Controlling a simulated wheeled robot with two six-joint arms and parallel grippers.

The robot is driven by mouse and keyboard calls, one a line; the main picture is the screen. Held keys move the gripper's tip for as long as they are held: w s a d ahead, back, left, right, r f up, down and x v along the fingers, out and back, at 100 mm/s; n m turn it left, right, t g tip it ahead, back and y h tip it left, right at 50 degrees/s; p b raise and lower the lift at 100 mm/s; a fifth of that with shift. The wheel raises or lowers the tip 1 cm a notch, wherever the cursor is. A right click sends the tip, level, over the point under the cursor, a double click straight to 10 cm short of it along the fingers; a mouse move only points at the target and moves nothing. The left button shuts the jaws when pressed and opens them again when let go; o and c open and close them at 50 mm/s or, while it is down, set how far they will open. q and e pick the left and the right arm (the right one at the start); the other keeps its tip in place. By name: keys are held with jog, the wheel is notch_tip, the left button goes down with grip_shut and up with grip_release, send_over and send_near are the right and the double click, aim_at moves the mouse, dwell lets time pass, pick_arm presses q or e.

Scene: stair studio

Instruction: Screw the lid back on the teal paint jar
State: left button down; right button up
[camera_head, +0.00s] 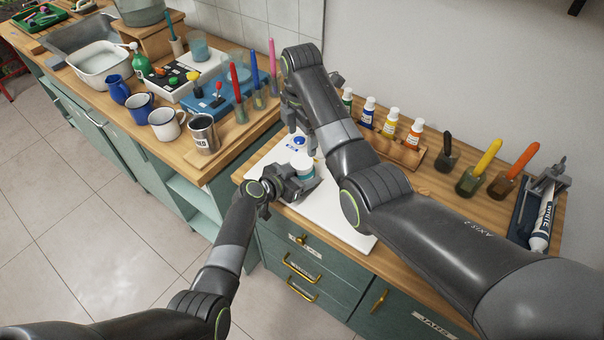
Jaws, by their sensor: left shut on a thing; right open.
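The teal paint jar (305,169) stands on the white board (350,233), with a pale upper part and a teal band showing. My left gripper (297,183) is shut around its lower part from the front left. My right gripper (301,132) is open, its fingers pointing down above and behind the jar. A small white and blue round piece (298,141) shows near the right fingertips. I cannot tell whether it is the lid or a mark on the board. The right arm hides part of the board.
A wooden rack (403,153) of small paint bottles stands behind the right arm. Brushes in holders and a white paint tube (543,222) are at the right. Mugs, a steel cup (204,134) and a blue case (215,98) crowd the left counter.

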aim_at(302, 161)
jog(key=shift+f, duration=4.05)
jog(key=c, duration=1)
jog(key=m, duration=0.6)
jog(key=shift+m, duration=0.3)
jog(key=o, duration=1.1)
jog(key=shift+c, duration=0.2)
jog(key=shift+r, duration=0.1)
